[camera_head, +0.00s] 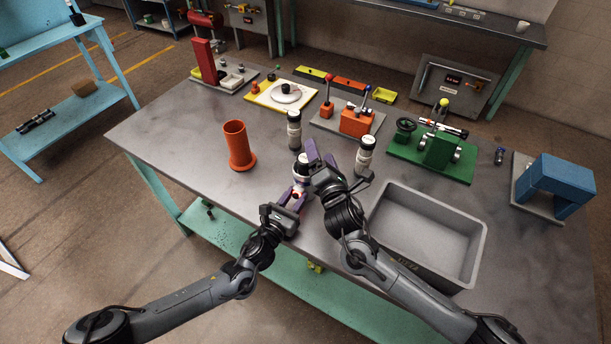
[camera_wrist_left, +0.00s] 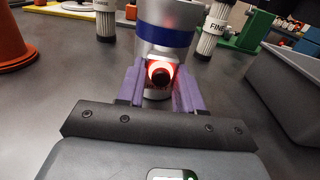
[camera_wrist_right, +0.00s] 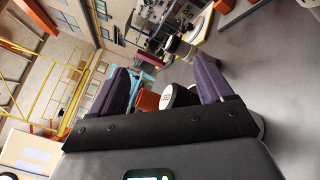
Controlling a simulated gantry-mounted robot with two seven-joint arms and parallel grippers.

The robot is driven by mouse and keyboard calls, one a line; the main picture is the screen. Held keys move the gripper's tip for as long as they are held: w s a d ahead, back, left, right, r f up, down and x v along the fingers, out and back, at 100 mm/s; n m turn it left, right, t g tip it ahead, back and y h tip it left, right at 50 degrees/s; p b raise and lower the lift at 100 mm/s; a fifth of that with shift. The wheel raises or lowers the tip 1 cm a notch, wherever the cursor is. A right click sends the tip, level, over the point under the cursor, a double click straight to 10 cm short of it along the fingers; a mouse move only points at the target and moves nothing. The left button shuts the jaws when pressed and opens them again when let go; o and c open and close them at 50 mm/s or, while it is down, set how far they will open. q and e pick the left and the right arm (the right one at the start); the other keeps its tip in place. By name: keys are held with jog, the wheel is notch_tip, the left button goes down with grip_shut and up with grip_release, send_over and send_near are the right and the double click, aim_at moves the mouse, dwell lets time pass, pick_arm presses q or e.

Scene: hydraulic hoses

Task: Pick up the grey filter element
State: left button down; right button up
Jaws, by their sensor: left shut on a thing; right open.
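The right one reads "FINE" in the left wrist view (camera_wrist_left: 213,30); the other (camera_wrist_left: 105,18) has a partly hidden label. I cannot clearly tell which is grey. My left gripper (camera_head: 298,190) is shut on a silver canister (camera_wrist_left: 168,14) with a blue band and a red-ringed black knob. My right gripper (camera_head: 321,158) is open beside the canister's top.
An orange flanged tube (camera_head: 238,145) stands left of the grippers. A grey bin (camera_head: 478,245) is at the right front. A green fixture (camera_head: 435,150), an orange block (camera_head: 357,122) and a yellow plate (camera_head: 262,95) line the back. The left front table is clear.

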aim_at(306, 166)
jog(key=s+a+f+n+h, duration=0.2)
jog(key=s+a+f+n, duration=0.15)
jog(key=s+n, duration=0.6)
jog(key=shift+m, duration=0.25)
jog(key=w, duration=0.5)
jog(key=shift+w+a+f, duration=0.1)
jog(key=shift+w+a, duration=0.15)
jog(key=shift+w, duration=2.95)
jog(key=c, duration=1.4)
